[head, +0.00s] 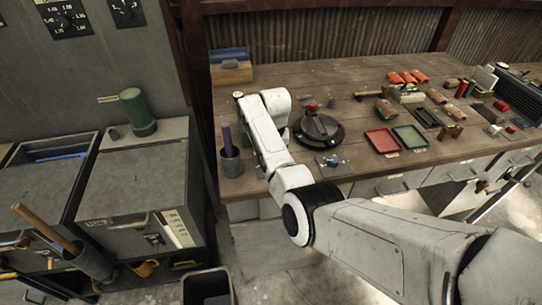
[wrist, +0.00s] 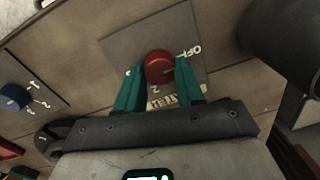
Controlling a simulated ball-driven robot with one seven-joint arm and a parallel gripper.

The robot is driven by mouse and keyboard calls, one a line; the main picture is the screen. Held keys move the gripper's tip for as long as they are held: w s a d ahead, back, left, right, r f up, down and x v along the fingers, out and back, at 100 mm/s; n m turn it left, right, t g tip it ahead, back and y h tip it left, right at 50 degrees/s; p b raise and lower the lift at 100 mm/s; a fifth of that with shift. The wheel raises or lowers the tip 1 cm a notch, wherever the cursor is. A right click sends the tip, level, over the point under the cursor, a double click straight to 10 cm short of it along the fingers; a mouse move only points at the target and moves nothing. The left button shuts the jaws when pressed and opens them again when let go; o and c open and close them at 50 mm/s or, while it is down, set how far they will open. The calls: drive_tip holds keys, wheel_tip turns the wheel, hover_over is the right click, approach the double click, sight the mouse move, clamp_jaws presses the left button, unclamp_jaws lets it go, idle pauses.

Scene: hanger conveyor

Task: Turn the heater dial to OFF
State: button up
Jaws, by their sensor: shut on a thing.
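The heater dial is a red round knob (wrist: 158,67) on a grey plate (wrist: 185,25) in the wrist view. The word OFF is printed on the plate to the upper right of the knob. A "2" shows just below it, and a partly covered pale label lies below that. My gripper (wrist: 158,75) has its teal fingers on both sides of the knob, shut on it. I cannot make out a pointer mark on the knob. In the head view my arm hides the red dial and the fingertips.
A blue dial (wrist: 14,98) on its own plate stands left in the wrist view, and at the bench front in the head view (head: 331,160). A grey cup (head: 231,163) and a black round lidded thing (head: 318,131) flank my arm. Red (head: 381,141) and green (head: 410,138) trays lie right.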

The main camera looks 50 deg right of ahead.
idle(0.4)
drive_tip(key=o, duration=1)
drive_tip(key=shift+o, duration=0.2)
drive_tip(key=shift+r, duration=0.1)
wheel_tip(320, 180, up, 11)
drive_tip(key=b, duration=0.1)
drive_tip(key=shift+s+d+b, duration=0.15)
drive_tip(key=shift+d+b, duration=0.05)
drive_tip(key=shift+b, duration=0.1)
drive_tip(key=shift+f, duration=0.2)
